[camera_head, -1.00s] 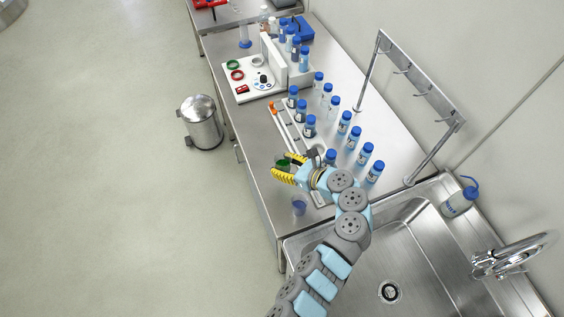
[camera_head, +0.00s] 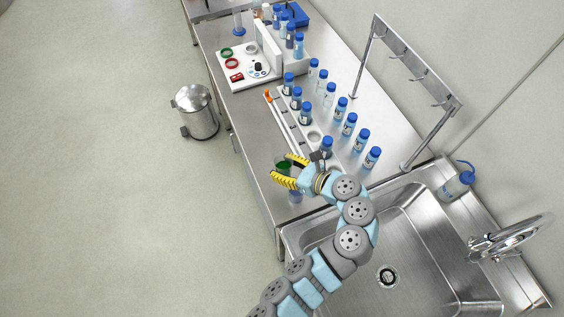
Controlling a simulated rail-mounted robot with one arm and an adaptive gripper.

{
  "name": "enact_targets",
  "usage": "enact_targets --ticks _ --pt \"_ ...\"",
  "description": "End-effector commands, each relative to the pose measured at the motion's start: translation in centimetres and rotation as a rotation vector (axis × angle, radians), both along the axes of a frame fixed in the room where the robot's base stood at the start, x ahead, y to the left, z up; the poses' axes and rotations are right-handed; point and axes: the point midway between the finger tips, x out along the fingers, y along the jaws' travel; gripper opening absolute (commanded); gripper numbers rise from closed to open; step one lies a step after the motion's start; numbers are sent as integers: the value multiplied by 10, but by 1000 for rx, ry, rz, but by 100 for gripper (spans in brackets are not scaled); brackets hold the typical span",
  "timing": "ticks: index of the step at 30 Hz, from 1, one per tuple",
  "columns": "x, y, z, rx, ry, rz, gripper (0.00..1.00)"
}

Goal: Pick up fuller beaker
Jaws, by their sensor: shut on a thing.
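A beaker with green liquid (camera_head: 284,168) is between the yellow fingers of my gripper (camera_head: 290,170), at the front edge of the steel bench. My gripper is shut on it, and the fingers hide part of it. I cannot tell how far above the bench it is. A second beaker with blue liquid (camera_head: 295,196) stands just below my gripper in the picture, partly covered by the gripper. The liquid levels are too small to compare.
Several blue-capped bottles (camera_head: 340,108) stand on the bench (camera_head: 262,185) right of the gripper, one very close. White rods with an orange end (camera_head: 268,97) lie behind. A metal rack (camera_head: 415,75) stands right; the sink (camera_head: 430,235) is in front.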

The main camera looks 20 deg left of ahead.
Motion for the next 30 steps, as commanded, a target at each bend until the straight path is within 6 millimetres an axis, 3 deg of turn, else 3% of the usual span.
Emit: enact_targets --ticks 12,30 --pt "-12 -7 6 0 1 -1 16" --pt "-14 -8 7 0 1 -1 16"
